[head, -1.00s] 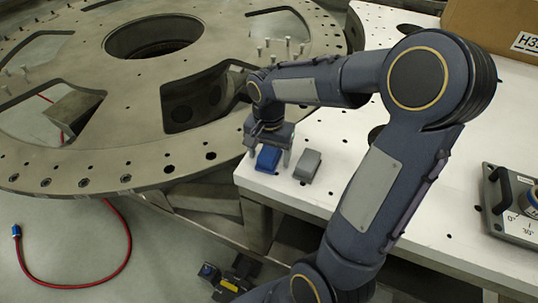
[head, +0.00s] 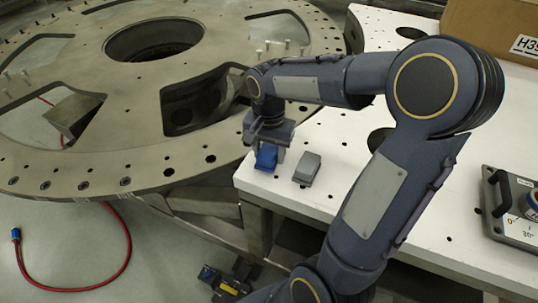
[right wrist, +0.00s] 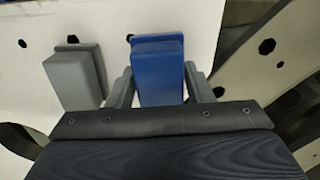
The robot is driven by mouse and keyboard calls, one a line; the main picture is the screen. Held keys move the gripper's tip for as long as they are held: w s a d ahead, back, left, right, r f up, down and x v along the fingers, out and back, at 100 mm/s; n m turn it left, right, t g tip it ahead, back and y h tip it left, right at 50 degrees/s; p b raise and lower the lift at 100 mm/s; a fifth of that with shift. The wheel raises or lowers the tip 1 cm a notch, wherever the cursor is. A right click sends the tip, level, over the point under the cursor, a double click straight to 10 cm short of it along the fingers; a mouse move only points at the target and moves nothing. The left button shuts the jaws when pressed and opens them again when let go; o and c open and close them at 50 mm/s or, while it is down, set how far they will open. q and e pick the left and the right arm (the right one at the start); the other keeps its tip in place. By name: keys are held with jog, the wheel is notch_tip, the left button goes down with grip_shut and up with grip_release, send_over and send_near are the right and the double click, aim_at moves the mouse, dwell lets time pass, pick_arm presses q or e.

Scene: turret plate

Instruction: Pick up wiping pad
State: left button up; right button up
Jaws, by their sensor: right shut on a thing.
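The blue block-shaped pad (head: 266,158) is at the left end of the white table, near the turret plate. My right gripper (head: 268,147) is above it, pointing down, with a finger on either side. In the right wrist view the blue pad (right wrist: 158,72) sits between the two grey fingers (right wrist: 160,88), which are shut on its sides. I cannot tell whether it still touches the table. A similar grey block (head: 307,168) rests just to its right and is apart from the gripper; it also shows in the right wrist view (right wrist: 76,78). My left gripper is not in view.
The large round turret plate (head: 110,120), with cutouts and upright pins, lies left of the white table (head: 335,130). A cardboard box (head: 490,30) and a grey device with a handle (head: 512,205) stand at the right. A red hose (head: 128,250) lies on the floor.

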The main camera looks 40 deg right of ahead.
jog(key=s+a+r+b, duration=0.1)
jog(key=s+a+r, duration=0.2)
jog(key=s+r, duration=0.8)
jog(key=s, duration=0.2)
jog(key=shift+s, duration=0.4)
jog(key=shift+r, duration=0.1)
jog(key=o, duration=0.4)
jog(key=shift+c, duration=1.2)
